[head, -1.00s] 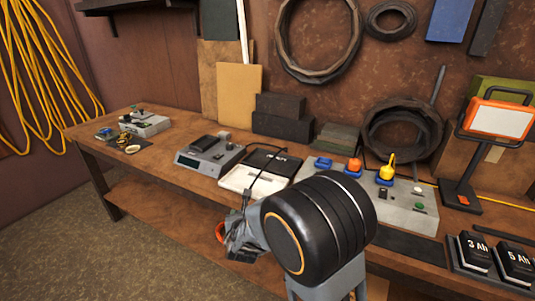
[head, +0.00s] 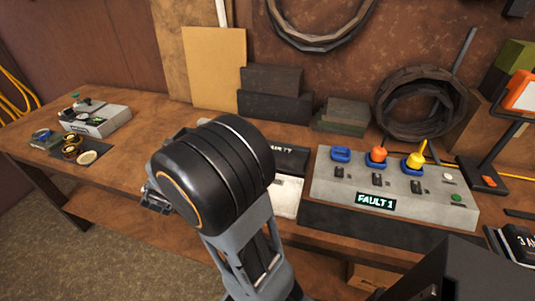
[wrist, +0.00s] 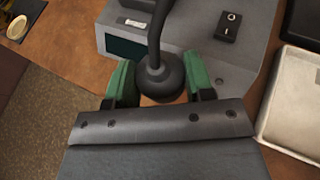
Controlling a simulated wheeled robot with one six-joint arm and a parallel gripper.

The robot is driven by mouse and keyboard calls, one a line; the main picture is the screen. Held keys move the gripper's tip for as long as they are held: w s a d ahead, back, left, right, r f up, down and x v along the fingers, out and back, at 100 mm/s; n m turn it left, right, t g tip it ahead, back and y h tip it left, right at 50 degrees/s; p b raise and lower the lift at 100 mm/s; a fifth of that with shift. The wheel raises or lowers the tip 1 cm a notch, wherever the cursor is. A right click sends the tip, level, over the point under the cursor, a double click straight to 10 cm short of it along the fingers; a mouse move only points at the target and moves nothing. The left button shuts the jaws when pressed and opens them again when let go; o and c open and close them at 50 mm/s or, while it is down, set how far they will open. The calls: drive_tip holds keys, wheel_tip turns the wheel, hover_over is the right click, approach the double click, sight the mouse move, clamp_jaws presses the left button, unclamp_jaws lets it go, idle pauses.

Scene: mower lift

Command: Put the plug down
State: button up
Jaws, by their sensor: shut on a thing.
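The plug (wrist: 163,76) is black and round with a cable rising from its top. In the wrist view it sits between the green pads of my gripper (wrist: 161,88), which is shut on it. The plug's lower end is hidden, so I cannot tell if it touches anything. Beyond it in the wrist view is a grey device (wrist: 190,42) with a dark display and a black rocker switch. In the head view my own arm hides the plug, the grey device and most of my gripper (head: 156,200).
A grey console (head: 330,186) reading FAULT 1 holds blue sockets with an orange plug (head: 377,156) and a yellow plug (head: 414,162). A white tray (wrist: 292,110) lies right of the grey device. A small grey box (head: 97,121) and round parts stand at the bench's left. Bench between is bare.

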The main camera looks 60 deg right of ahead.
drive_tip(key=s+d+r+m+g+h+p, duration=0.1)
drive_tip(key=s+d+r+m+g+h, duration=0.15)
drive_tip(key=s+d, duration=0.35)
drive_tip(key=s+d+r+m+g+h, duration=0.1)
drive_tip(key=s+d+r+m+g, duration=0.25)
drive_tip(key=d, duration=0.35)
drive_tip(key=s+d+r+m+g+p, duration=0.1)
drive_tip(key=s+d+m+g, duration=0.25)
drive_tip(key=s, duration=0.45)
drive_tip(key=s+d+r+m+g+p, duration=0.1)
drive_tip(key=s+d+r+m+g, duration=0.15)
drive_tip(key=s+m+g, duration=0.4)
drive_tip(key=w+d+f, duration=0.2)
drive_tip(key=d+f, duration=0.1)
drive_tip(key=w+d+f+n, duration=0.1)
drive_tip(key=w+d+f, duration=0.1)
drive_tip(key=d+f, duration=0.1)
drive_tip(key=w+d+f+n+t, duration=0.1)
drive_tip(key=w+d+f, duration=0.2)
drive_tip(key=d, duration=0.1)
drive_tip(key=shift+d+f+y, duration=0.2)
drive_tip(key=shift+f+y, duration=0.15)
drive_tip(key=f, duration=0.3)
drive_tip(key=shift+w+d+f, duration=0.15)
drive_tip(key=shift+d, duration=0.05)
drive_tip(key=shift+f, duration=0.25)
drive_tip(key=shift+f, duration=0.1)
